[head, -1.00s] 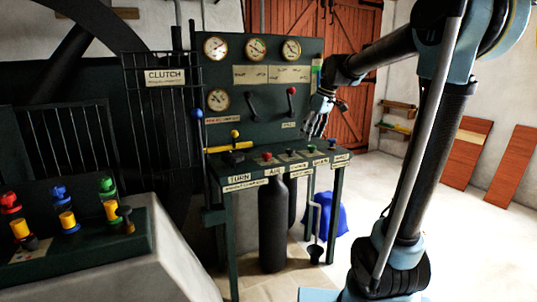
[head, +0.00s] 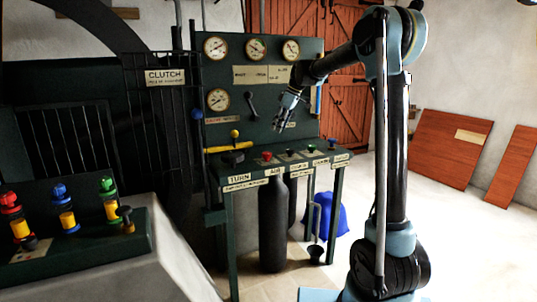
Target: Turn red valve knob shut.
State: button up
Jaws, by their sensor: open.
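A small red knob (head: 267,157) sits on the dark green control desk (head: 231,211), above a label reading AIR. My gripper (head: 280,124) is open and empty. It hangs in front of the upright gauge panel (head: 231,133), above and a little right of the red knob in the picture, apart from it. Another red valve-like fitting (head: 10,201) stands on the pale block at the far left, beside blue and green ones. The red-tipped lever on the panel is hidden behind my gripper and wrist.
Black cylinders (head: 272,225) stand under the desk. A blue bundle (head: 328,215) lies on the floor.

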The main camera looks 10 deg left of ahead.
aim_at(267, 153)
jog(key=x, duration=1.4)
jog(key=shift+f, duration=0.35)
jog(key=c, duration=1)
